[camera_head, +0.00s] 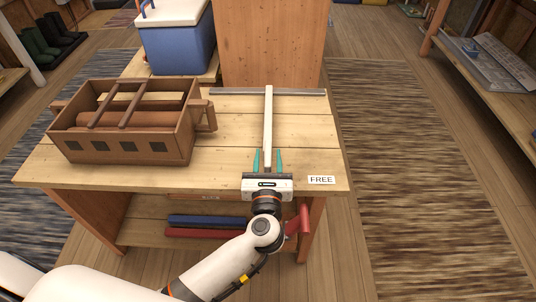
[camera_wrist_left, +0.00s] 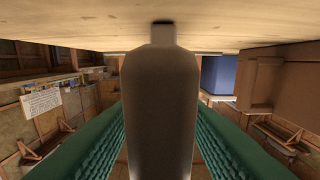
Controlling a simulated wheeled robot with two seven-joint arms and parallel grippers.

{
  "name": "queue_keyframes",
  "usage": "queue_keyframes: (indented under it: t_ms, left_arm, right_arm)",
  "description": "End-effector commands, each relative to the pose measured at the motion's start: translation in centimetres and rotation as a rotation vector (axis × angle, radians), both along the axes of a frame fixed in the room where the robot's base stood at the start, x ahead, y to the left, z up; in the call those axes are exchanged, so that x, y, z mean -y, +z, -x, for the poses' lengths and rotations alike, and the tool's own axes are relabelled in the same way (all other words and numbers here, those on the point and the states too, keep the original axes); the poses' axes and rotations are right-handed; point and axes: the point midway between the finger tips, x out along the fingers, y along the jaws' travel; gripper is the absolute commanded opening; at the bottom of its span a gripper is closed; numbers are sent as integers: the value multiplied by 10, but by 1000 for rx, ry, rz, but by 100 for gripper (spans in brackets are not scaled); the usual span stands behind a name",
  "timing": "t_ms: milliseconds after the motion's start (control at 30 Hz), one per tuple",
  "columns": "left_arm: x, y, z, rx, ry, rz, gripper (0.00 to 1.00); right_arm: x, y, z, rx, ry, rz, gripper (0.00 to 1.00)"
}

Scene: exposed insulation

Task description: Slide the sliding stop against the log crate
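The sliding stop (camera_head: 268,115) is a long pale bar on the table, running from the grey rail at the back towards the front. The brown log crate (camera_head: 117,150) stands on the table to its left, with a clear gap between them. My left gripper (camera_head: 268,161) is at the near end of the bar, its teal fingers open, one on each side, with gaps showing in the head view. In the left wrist view the bar (camera_wrist_left: 160,100) fills the middle between the green fingers, and part of the crate (camera_wrist_left: 277,78) shows at the right. My right gripper is out of view.
The grey rail (camera_head: 230,91) lies along the table's back edge. A label reading FREE (camera_head: 321,180) lies at the front right of the table (camera_head: 315,135). A blue cooler (camera_head: 178,48) and a wooden panel (camera_head: 268,40) stand behind. The tabletop between bar and crate is bare.

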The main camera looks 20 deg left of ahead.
Motion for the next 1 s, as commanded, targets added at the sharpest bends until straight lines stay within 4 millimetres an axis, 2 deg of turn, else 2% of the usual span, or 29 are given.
queue_keyframes:
  t_ms: [133,433,667,900,1000]
  left_arm:
    - [-3,0,-11,1,0,0,38]
    - [-4,0,-12,0,0,0,38]
    - [-4,0,-12,0,0,0,2]
    - [-5,0,-12,0,0,0,0]
    - [-15,0,-9,-2,1,0,0]
  right_arm:
    - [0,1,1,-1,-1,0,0]
    - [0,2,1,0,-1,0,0]
    - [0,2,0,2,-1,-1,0]
    - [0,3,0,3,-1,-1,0]
    - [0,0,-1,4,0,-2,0]
